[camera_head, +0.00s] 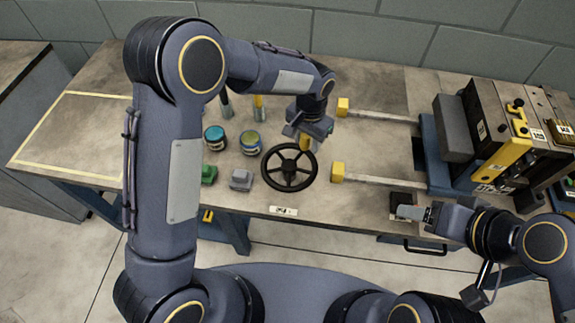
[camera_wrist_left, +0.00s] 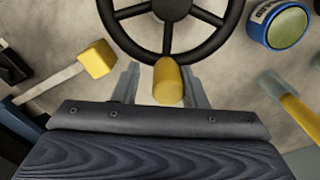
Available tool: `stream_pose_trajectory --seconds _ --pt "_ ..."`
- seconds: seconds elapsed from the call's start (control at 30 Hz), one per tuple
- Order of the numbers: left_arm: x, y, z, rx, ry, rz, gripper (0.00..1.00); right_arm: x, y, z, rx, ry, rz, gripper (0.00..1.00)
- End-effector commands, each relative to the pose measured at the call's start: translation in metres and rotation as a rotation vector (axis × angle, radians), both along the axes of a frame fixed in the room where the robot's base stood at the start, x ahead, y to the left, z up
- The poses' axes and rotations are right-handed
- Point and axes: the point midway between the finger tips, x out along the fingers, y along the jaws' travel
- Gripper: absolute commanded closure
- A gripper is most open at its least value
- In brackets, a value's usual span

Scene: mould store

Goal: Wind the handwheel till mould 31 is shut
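The black handwheel (camera_head: 290,167) lies at the bench front, with spokes and a yellow handle knob (camera_wrist_left: 168,82) on its rim. My left gripper (camera_head: 304,138) is over the far side of the wheel. In the left wrist view its fingers (camera_wrist_left: 161,86) stand apart, one on each side of the knob, with a gap on at least the left. Contact is unclear. A mould press (camera_head: 497,125) of dark blocks stands at the right; its labels are too small to read, so I cannot tell which is mould 31. My right gripper (camera_head: 411,212) is by the bench front; its opening is unclear.
Two pale bars with yellow ends (camera_head: 339,172) run from the press toward the wheel. A dark box (camera_head: 403,199) is beside my right gripper. The bench's left end is clear.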

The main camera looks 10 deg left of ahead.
Motion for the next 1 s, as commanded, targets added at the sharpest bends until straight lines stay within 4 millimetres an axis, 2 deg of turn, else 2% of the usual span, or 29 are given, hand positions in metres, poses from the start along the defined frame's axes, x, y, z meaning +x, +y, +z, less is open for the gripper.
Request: stream_pose_trajectory --seconds 0.03,0.13,0.57,1.0 --pt "-0.007 -0.009 -0.001 -0.009 0.014 -0.012 0.56 0.000 0.000 0.000 0.000 0.000 0.000 0.35" --pt "-0.007 -0.008 -0.001 -0.009 0.014 -0.012 0.45 0.000 0.000 0.000 0.000 0.000 0.000 0.35" --pt "-0.005 -0.005 0.000 -0.006 0.012 -0.008 0.45 0.000 0.000 0.001 0.000 0.000 0.000 0.35" --pt "-0.004 -0.004 0.041 -0.006 0.007 -0.007 0.45 0.000 0.000 0.030 0.000 0.000 0.000 0.35"
